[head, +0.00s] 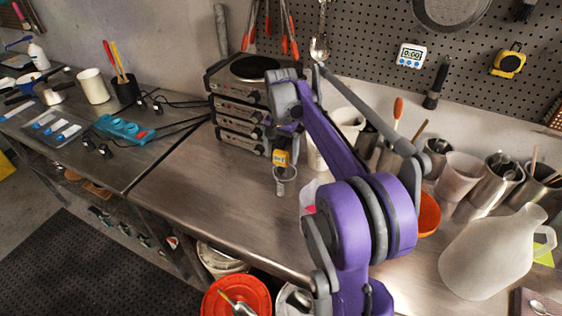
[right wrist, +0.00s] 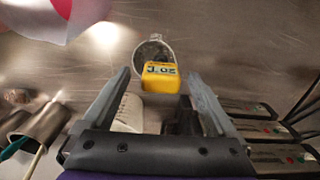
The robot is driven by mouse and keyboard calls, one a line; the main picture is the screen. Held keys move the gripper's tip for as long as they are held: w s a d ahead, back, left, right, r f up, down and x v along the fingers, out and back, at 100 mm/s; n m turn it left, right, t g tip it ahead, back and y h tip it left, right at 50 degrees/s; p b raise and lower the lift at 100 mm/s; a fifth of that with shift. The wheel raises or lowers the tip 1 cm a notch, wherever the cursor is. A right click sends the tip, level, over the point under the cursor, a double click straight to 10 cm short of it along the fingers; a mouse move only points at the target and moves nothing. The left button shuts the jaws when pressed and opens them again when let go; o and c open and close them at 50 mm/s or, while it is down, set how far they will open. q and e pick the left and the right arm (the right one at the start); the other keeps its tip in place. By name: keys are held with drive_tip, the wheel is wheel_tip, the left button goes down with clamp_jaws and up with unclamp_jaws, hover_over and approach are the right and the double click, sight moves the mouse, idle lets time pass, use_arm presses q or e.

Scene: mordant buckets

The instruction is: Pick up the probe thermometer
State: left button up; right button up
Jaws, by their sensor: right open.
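The probe thermometer (head: 280,158) has a yellow head and stands in a small clear beaker (head: 285,182) on the steel bench. In the right wrist view its yellow head (right wrist: 160,77) shows a dark display reading about 20, with the beaker rim (right wrist: 153,47) behind it. My right gripper (right wrist: 159,82) is open, with one finger on either side of the yellow head in that view and a gap on both sides. In the head view my right wrist hangs just above the thermometer. The probe's lower part is hidden. My left gripper is out of view.
Stacked hot plates (head: 240,105) stand close behind and left of the beaker. A white and pink thing (right wrist: 60,15) lies near it. An orange bowl (head: 428,214) and a large jug (head: 492,255) stand to the right. The bench left of the beaker is clear.

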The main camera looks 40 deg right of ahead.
sight(281, 162)
wheel_tip(281, 162, down, 4)
drive_tip(key=shift+w+d+f, duration=0.1)
drive_tip(key=shift+f, duration=0.05)
drive_tip(key=c, duration=1.5)
drive_tip(key=shift+o, duration=0.2)
wheel_tip(281, 162, up, 10)
drive_tip(key=shift+r, duration=0.1)
